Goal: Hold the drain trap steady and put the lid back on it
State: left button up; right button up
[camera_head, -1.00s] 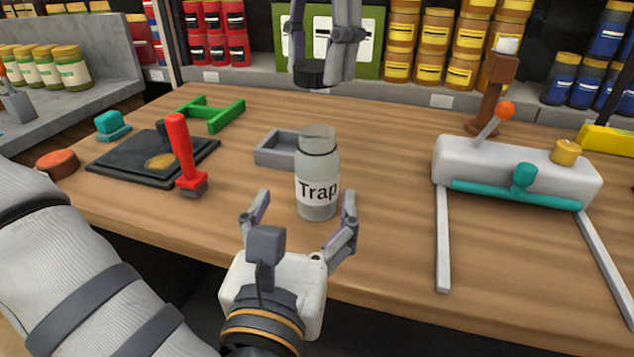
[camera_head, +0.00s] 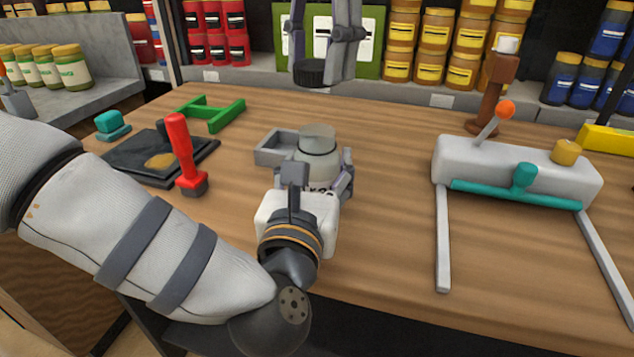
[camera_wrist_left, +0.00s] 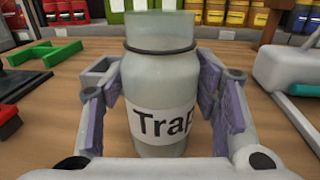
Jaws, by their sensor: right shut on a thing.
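The drain trap (camera_head: 318,168) is a clear jar with a dark neck ring, standing upright and uncovered on the table. Its white "Trap" label shows in the left wrist view (camera_wrist_left: 160,122). My left gripper (camera_head: 320,185) reaches around the jar from the front. Its fingers (camera_wrist_left: 165,100) stand open on either side of the jar, with narrow gaps visible beside the glass. My right gripper (camera_head: 325,55) is shut on the dark round lid (camera_head: 310,74), holding it in the air above and behind the jar.
A grey tray (camera_head: 268,150) sits just behind and left of the jar. A red-handled tool (camera_head: 182,150), a dark plate (camera_head: 130,165) and a green frame (camera_head: 212,113) are further left. A white pump-like body (camera_head: 515,170) with rails stands right. The table between is clear.

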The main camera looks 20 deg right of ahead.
pick_arm(q)
grip_shut()
pick_arm(e)
jog(key=shift+f, duration=2.5)
jog(key=shift+f, duration=0.9)
jog(key=shift+f, duration=0.55)
